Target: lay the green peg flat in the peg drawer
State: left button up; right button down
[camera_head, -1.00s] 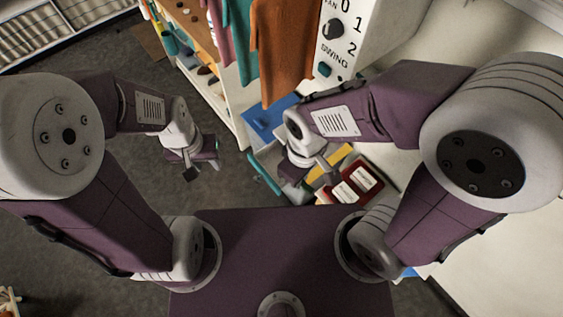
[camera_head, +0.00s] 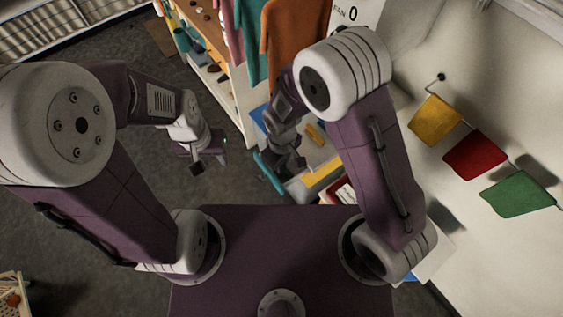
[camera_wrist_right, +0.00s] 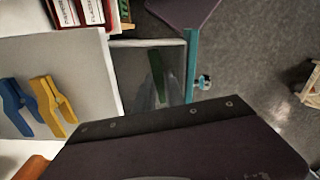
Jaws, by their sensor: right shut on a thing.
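The green peg (camera_wrist_right: 157,75) shows in the right wrist view, inside the outline of the open grey peg drawer (camera_wrist_right: 130,50). My right gripper (camera_wrist_right: 152,98) is shut on the peg, with its fingers dim over the drawer. I cannot tell whether the peg touches the drawer floor. The drawer's teal front (camera_wrist_right: 191,65) also shows in the head view (camera_head: 268,172), where my right gripper (camera_head: 290,162) is above the drawer and hides the peg. My left gripper (camera_head: 207,160) is open and empty, away to the left over the floor.
A blue peg (camera_wrist_right: 14,105) and a yellow peg (camera_wrist_right: 48,105) lie on the light surface beside the drawer. Red boxes (camera_wrist_right: 88,12) stand near its end. Yellow, red (camera_head: 475,155) and green cloths hang on the right wall. Hanging garments (camera_head: 298,35) are behind.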

jog(key=shift+f, duration=0.1)
jog(key=c, duration=1.7)
grip_release()
jog(key=shift+r, duration=0.3)
notch_tip(320, 180, up, 12)
jog(key=shift+f+b, duration=0.15)
jog(key=shift+b, duration=0.25)
